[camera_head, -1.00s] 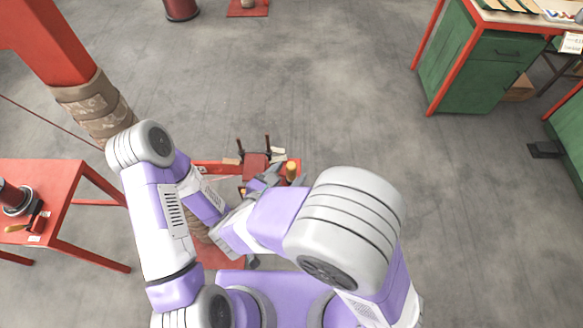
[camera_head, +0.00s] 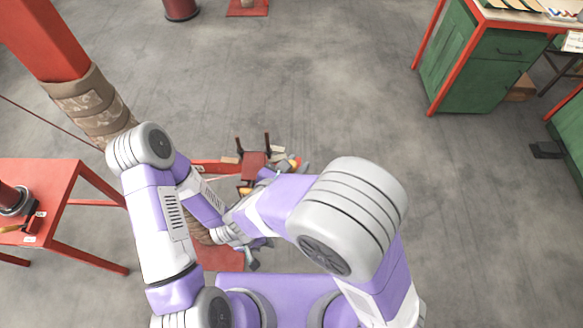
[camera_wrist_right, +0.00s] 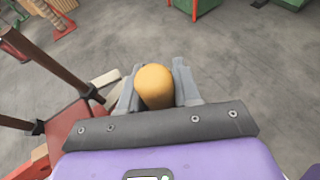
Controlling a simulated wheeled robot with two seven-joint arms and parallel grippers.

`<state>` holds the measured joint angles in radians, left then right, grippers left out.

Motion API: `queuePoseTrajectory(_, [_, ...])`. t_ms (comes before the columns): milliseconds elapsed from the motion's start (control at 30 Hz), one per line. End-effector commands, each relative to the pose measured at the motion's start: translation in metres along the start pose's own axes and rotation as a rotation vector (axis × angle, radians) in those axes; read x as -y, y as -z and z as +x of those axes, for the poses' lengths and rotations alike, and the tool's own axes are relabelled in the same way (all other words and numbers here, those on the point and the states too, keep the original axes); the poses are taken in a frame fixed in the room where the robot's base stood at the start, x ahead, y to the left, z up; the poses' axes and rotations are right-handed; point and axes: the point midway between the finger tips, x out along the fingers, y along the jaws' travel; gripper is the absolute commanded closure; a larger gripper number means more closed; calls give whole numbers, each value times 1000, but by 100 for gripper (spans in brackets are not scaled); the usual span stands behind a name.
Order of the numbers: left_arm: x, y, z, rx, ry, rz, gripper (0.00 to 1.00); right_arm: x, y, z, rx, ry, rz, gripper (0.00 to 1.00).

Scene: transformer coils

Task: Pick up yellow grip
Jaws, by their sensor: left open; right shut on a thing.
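The yellow grip (camera_wrist_right: 154,86) is a rounded yellow-orange handle, seen nearly end-on in the right wrist view. My right gripper (camera_wrist_right: 156,92) is shut on it, with a grey finger on each side. Its lower part is hidden. In the head view the yellow grip (camera_head: 295,162) shows small at the right of the red stand, and my right forearm covers much of my right gripper. My left gripper (camera_head: 251,258) is open, low in the middle of the head view, apart from the grip and partly hidden by my arms.
The red stand (camera_head: 254,163) with two dark posts is close beside my right gripper, at left in the wrist view. A red table (camera_head: 60,185) is at left. A green cabinet (camera_head: 470,70) stands at upper right. The floor between is clear.

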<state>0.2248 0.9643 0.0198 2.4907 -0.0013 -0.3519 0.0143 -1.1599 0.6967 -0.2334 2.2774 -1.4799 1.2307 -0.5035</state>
Motion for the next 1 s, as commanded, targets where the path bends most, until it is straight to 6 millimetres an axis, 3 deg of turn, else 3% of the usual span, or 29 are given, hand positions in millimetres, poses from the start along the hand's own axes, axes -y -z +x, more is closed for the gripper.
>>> queuePoseTrajectory(267, [0,0,-1,0,0,0,57,0,-2,-1,-1,0,0,100])
queuePoseTrajectory(700, [-12,-2,-33,0,0,0,57,0,-76,-31,-1,0,4,100])
queuePoseTrajectory(1000, [-14,-2,-39,0,0,0,57,0,-93,-38,0,2,0,100])
